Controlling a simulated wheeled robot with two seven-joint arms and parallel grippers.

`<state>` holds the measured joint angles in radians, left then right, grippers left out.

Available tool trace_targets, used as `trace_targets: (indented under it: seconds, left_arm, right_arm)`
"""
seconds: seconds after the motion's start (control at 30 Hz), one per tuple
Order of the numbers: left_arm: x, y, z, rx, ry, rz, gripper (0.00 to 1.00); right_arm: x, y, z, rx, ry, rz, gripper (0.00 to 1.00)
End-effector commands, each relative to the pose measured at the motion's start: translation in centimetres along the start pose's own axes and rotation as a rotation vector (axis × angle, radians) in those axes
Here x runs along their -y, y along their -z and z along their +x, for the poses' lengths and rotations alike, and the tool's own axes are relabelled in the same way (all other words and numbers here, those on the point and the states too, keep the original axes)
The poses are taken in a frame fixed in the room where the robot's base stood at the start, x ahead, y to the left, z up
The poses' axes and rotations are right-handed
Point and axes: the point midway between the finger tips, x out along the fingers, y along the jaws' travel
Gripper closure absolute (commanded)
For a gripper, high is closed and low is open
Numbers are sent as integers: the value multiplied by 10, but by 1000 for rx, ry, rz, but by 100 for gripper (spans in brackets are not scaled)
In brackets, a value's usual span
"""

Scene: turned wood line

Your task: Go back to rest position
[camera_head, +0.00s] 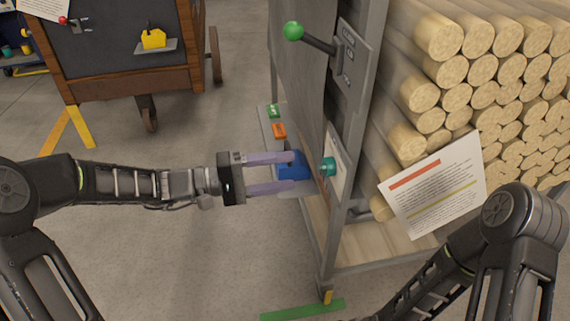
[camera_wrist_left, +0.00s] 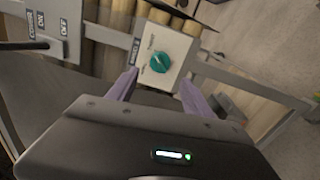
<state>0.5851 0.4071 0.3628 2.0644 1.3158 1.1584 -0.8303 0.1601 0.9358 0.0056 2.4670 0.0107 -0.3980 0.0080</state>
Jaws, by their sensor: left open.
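My left arm comes in from the left in the head view. Its left gripper (camera_head: 296,172) is open, with two purple fingers apart and pointing right at the grey machine frame. A teal knob (camera_head: 328,167) on a pale plate is just beyond the fingertips. In the left wrist view the knob (camera_wrist_left: 160,62) shows between and beyond the fingers, with a visible gap. A blue block-like part (camera_head: 292,160) shows between the fingers in the head view; I cannot tell if they touch it. My right arm shows at lower right, but its gripper is out of frame.
A green-knobbed lever (camera_head: 293,31) sticks out from the frame above my left gripper. Green (camera_head: 273,111) and orange (camera_head: 279,130) parts sit on the side ledge. Stacked logs (camera_head: 480,70) and a paper sign (camera_head: 436,188) are at right.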

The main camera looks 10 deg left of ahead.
Motion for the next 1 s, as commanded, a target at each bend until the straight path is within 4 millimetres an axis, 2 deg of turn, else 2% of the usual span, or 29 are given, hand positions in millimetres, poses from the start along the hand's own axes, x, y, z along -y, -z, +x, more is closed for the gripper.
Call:
trace_targets:
  seconds: [0.27,0.37,0.47,0.57,0.6,0.67,0.7,0.8,0.9,1.0]
  left_arm:
    - [2,2,0,-7,8,-26,41]
    - [20,10,-1,-44,80,-78,41]
    - [61,15,-7,-94,229,-137,41]
    - [122,15,-24,-159,421,-203,41]
    - [150,13,-33,-185,507,-226,41]
    - [194,8,-48,-224,643,-250,41]
    - [225,2,-60,-250,737,-257,41]
    - [293,-14,-87,-303,953,-217,41]
    - [339,-30,-104,-327,1096,-118,41]
    - [371,-50,-105,-309,1169,6,41]
  right_arm:
    - [0,0,0,-1,0,0,64]
    - [0,0,0,-1,0,0,64]
    - [0,0,0,-1,0,0,64]
    - [0,0,0,-1,0,0,64]
    - [0,0,0,-1,0,0,64]
    - [0,0,0,-1,0,0,64]
    - [0,0,0,-1,0,0,64]
    - [0,0,0,-1,0,0,64]
    - [0,0,0,-1,0,0,64]
    - [0,0,0,-1,0,0,64]
